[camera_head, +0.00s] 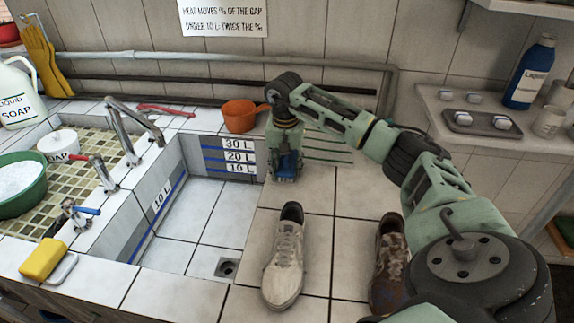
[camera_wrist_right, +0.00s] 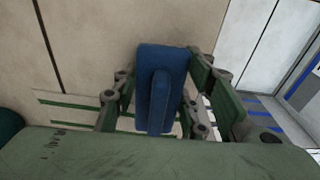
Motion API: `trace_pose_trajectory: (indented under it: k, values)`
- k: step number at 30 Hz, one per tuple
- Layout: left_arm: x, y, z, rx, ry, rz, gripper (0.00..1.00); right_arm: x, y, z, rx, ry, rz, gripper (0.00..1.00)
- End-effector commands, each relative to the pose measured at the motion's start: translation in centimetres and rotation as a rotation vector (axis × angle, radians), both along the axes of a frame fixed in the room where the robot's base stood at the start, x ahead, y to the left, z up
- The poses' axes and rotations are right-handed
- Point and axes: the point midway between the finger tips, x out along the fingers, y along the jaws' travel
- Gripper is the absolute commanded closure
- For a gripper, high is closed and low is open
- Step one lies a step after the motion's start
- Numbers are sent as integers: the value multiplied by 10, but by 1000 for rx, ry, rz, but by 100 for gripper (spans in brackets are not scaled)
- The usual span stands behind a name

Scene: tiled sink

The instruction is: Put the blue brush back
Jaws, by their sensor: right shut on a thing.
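The blue brush (camera_wrist_right: 160,85) is between the fingers of my right gripper (camera_wrist_right: 165,115) in the right wrist view, its blue back and raised grip facing the camera. In the head view my right gripper (camera_head: 286,165) points down at the back of the tiled counter, right of the sink basin, and the blue brush shows only as a small patch low between the fingers. Green stripes (camera_head: 325,147) mark the tiles just right of the gripper. I cannot tell whether the brush touches the tiles. My left gripper is not in view.
An orange pot (camera_head: 240,115) stands close left of the gripper. The sink basin (camera_head: 205,215) drops away to the left. A white shoe (camera_head: 285,262) and a brown shoe (camera_head: 388,262) stand in front. A pipe (camera_head: 230,58) runs along the back wall.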

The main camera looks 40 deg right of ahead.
Motion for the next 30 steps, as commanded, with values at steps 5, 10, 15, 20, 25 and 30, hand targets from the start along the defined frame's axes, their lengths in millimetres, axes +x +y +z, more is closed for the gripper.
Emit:
trace_pose_trajectory:
  k: [5, 10, 15, 20, 25, 30]
  values:
    - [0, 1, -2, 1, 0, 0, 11, 0, 0, -5, 0, 1, 0, 56]
    - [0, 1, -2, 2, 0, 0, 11, 0, 0, -4, 0, 1, 0, 42]
    - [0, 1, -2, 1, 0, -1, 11, 0, 0, -4, 0, 0, 0, 42]
    - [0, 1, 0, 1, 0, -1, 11, 0, 0, -1, 0, 0, -1, 42]
    - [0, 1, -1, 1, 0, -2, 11, 1, 1, 18, -1, -6, 0, 42]
    - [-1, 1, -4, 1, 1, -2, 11, -1, 4, 55, -1, -6, 0, 42]
